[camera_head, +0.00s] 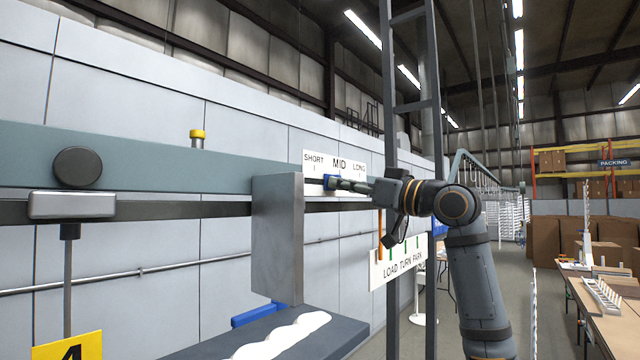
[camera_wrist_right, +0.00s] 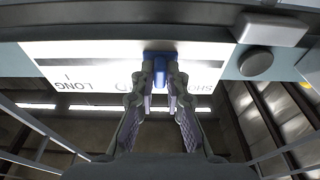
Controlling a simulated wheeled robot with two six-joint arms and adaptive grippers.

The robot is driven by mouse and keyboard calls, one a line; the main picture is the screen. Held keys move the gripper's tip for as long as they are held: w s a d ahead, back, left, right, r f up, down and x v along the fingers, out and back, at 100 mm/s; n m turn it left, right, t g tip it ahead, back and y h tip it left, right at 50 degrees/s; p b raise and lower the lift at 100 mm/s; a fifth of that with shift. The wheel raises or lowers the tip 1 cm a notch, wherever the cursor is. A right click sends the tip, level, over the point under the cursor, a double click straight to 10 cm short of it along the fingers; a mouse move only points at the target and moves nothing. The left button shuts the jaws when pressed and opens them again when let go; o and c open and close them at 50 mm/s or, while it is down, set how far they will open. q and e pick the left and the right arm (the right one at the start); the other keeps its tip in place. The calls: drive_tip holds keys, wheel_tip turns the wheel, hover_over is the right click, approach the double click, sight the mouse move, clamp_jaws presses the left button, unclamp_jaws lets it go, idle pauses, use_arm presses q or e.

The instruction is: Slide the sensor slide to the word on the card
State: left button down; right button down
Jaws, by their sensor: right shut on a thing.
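My right gripper (camera_head: 352,185) reaches in from the right and is shut on the blue block. In the right wrist view the fingertips (camera_wrist_right: 160,82) close around the block (camera_wrist_right: 160,60). There the card (camera_wrist_right: 75,55) appears upside down, with LONG left of the block and SHORT right of it. The block and fingers cover most of MID. My left gripper is out of view.
A grey upright plate (camera_head: 278,235) stands just left of the slide. A white card reading LOAD TURN PARK (camera_head: 385,275) hangs below my right gripper. A yellow card (camera_head: 90,345) shows partly at lower left. A dark metal frame (camera_head: 410,70) rises behind my arm.

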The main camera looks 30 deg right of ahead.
drive_tip(key=shift+w+d, duration=0.3)
drive_tip(key=shift+d, duration=0.45)
drive_tip(key=shift+w+d, duration=0.3)
drive_tip(key=shift+d, duration=0.6)
drive_tip(key=shift+w+d, duration=0.1)
drive_tip(key=shift+d, duration=0.1)
drive_tip(key=c, duration=1.2)
unclamp_jaws()
drive_tip(key=shift+o, duration=0.2)
drive_tip(key=r+b+v, duration=0.1)
drive_tip(key=b+v, duration=0.1)
drive_tip(key=v, duration=0.4)
drive_tip(key=shift+b, duration=0.35)
